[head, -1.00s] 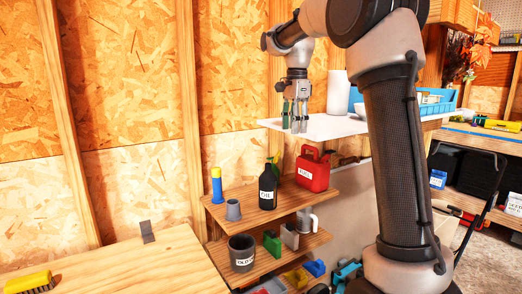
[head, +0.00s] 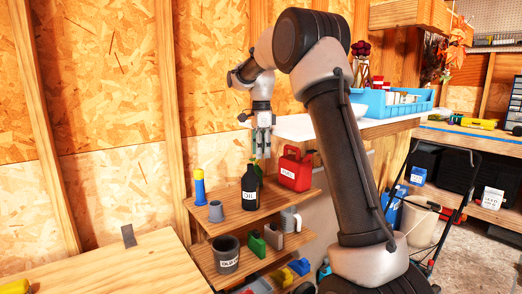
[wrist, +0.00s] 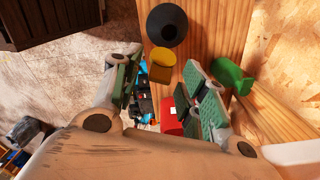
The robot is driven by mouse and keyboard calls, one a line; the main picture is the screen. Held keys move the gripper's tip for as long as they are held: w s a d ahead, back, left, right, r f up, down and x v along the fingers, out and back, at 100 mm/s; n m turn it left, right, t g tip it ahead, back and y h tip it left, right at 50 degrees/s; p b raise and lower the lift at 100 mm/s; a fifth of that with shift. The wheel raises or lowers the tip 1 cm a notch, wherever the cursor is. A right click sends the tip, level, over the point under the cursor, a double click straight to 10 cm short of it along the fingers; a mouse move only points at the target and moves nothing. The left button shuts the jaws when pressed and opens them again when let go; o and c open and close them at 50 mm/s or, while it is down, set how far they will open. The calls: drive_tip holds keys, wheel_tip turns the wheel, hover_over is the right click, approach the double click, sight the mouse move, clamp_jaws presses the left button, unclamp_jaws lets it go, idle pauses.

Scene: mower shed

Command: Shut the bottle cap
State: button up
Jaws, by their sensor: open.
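A black bottle with a white OIL label (head: 250,190) stands upright on the upper shelf. A green piece shows beside its neck; I cannot tell whether it is the cap. My gripper (head: 260,152) points down just above and slightly right of the bottle, open with nothing seen in it. In the wrist view its two green-padded fingers (wrist: 162,75) are spread apart. A yellow round-topped thing (wrist: 162,68) shows between their tips, and a green thing (wrist: 232,76) lies right of the right finger. The cap's state is too small to tell.
A red can (head: 295,170) stands close on the right. A grey cup (head: 216,211) and a blue-and-yellow bottle (head: 199,187) stand left. The lower shelf holds a dark tub (head: 226,255) and a green container (head: 256,244). The wooden wall is close behind.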

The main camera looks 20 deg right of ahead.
clamp_jaws()
drive_tip(key=shift+a, duration=0.1)
drive_tip(key=a+h, duration=0.1)
drive_tip(key=h, duration=0.2)
drive_tip(key=shift+w+a+r+g, duration=0.2)
drive_tip(key=shift+a+g, duration=0.1)
drive_tip(key=shift+a, duration=0.05)
drive_tip(key=a+h, duration=0.1)
drive_tip(key=h, duration=0.1)
drive_tip(key=a+g+h, duration=0.1)
drive_tip(key=h, duration=0.1)
drive_tip(key=shift+w+a+f+h, duration=0.1)
drive_tip(key=shift+w+f+h, duration=0.1)
drive_tip(key=shift+h, duration=0.2)
drive_tip(key=h, duration=0.1)
drive_tip(key=a+h, duration=0.1)
drive_tip(key=h, duration=0.1)
drive_tip(key=shift+w+a+f+g+h, duration=0.2)
drive_tip(key=shift+a+f+g+h, duration=0.1)
drive_tip(key=shift+f, duration=0.1)
drive_tip(key=shift+w+a+f+g+h, duration=0.15)
drive_tip(key=shift+a+f+h, duration=0.15)
drive_tip(key=shift+h, duration=0.55)
drive_tip(key=shift+s+a+f+g+h, duration=0.15)
drive_tip(key=shift+a+f+h, duration=0.15)
drive_tip(key=shift+h, duration=0.55)
drive_tip(key=shift+w, duration=0.1)
